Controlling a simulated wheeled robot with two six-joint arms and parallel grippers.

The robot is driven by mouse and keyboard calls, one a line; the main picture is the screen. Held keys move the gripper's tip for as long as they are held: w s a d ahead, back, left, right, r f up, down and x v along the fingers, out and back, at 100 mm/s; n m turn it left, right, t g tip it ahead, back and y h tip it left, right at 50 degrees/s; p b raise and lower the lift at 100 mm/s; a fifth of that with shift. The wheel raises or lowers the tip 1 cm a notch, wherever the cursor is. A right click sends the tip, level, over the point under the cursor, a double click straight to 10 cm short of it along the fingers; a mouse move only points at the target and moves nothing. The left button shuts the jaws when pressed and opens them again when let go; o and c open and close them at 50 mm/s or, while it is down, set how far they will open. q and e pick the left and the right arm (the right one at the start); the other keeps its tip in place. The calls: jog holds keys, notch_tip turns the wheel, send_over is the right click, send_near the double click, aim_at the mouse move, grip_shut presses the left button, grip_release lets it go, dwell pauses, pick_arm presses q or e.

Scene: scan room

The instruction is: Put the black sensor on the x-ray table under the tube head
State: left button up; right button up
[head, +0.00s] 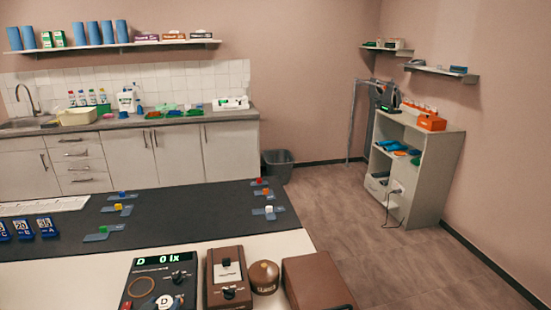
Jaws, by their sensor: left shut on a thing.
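I cannot make out either of my grippers or arms in the head view. I cannot pick out a black sensor or a tube head. A table with a dark top (180,213) and a pale near edge fills the lower left, but I cannot tell whether it is the x-ray table. A black device (145,282) with a lit green display reading "D 0 lx" stands at the bottom. Beside it are a brown box with a switch (226,278), a round brown knob-like piece (264,277) and a plain brown box (318,284).
A sink counter (150,119) lines the back wall. A grey bin (277,165) and a white cabinet (425,180) stand beyond. The right floor (400,258) is clear.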

pick_arm(q)
jog(key=d+r+h, duration=0.1)
jog(key=d+r, duration=0.4)
jog(key=d, duration=0.2)
jog(key=s+a+f, duration=0.1)
jog(key=a+f, duration=0.3)
jog(key=a, duration=0.7)
jog(key=s+a+f+p, duration=0.1)
jog(key=a+f, duration=0.3)
jog(key=a, duration=0.7)
jog(key=shift+s+a+f, duration=0.2)
jog(key=shift+a+f, duration=0.1)
jog(key=shift+f, duration=0.05)
jog(key=shift+w, duration=0.1)
